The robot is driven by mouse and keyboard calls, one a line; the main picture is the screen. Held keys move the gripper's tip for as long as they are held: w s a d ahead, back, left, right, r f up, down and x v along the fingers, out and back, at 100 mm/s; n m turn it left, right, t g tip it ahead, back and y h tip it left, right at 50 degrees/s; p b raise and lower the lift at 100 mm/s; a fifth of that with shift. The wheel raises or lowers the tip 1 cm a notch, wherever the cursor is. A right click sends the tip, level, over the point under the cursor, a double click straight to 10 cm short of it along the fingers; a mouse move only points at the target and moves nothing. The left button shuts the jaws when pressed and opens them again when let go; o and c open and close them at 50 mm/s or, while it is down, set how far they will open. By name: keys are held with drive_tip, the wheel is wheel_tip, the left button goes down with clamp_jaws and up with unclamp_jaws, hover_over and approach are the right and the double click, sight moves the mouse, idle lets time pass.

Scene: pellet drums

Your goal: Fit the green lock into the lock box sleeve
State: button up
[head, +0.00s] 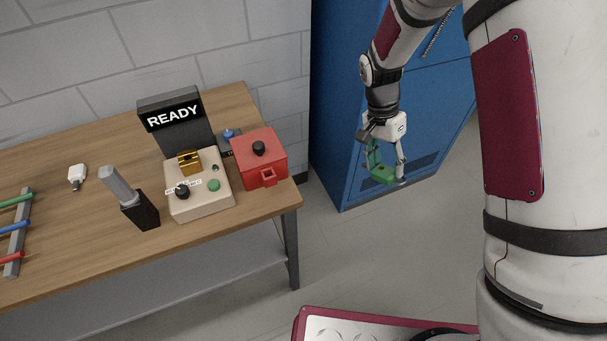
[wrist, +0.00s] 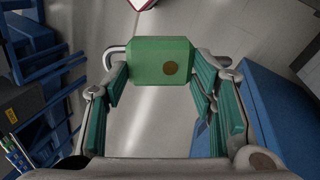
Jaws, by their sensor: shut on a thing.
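The green lock (head: 382,175) is held in my gripper (head: 387,172), in the air right of the bench and in front of a blue cabinet. In the wrist view the lock (wrist: 150,62) sits between the fingertips, its green face with a round brass spot toward the camera; parts of a grey shackle show beyond it. The lock box (head: 258,160) is red with a black knob on its lid and stands at the bench's right end. A small red sleeve (head: 268,177) projects from its front. The lock is well apart from the sleeve.
The wooden bench (head: 100,262) carries a beige control panel (head: 200,203), a READY sign (head: 172,115), a black holder with a grey handle (head: 138,208) and a rack of coloured bars (head: 18,235). The blue cabinet (head: 340,110) stands behind my gripper. Open floor lies between bench and arm.

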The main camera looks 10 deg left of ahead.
drive_tip(key=s+a+r+m+g+y+p, duration=0.1)
drive_tip(key=s+a+r+m+g+y, duration=0.1)
drive_tip(key=s+a+m+y, duration=0.3)
drive_tip(key=s+a+r+m+g+y+p, duration=0.1)
drive_tip(key=s+a+r+m+g+y, duration=0.1)
drive_tip(key=s+a+r+m+y, duration=0.3)
drive_tip(key=s+a+r+m+g+y+p, duration=0.1)
drive_tip(key=s+a+r+m+g+y, duration=0.2)
drive_tip(key=a+m+y, duration=0.5)
drive_tip(key=s+r+m, duration=0.1)
drive_tip(key=s+m, duration=0.1)
drive_tip(key=m, duration=0.1)
drive_tip(key=shift+a+m, duration=0.25)
drive_tip(key=shift+m, duration=0.15)
drive_tip(key=shift+w+d+f, duration=0.1)
drive_tip(key=w+a+f+b, duration=0.3)
drive_tip(key=w+a+b, duration=0.3)
drive_tip(key=w+b, duration=0.2)
drive_tip(key=shift+w+a+f+b, duration=0.15)
drive_tip(key=shift+w+f+b, duration=0.25)
drive_tip(key=shift+w, duration=0.65)
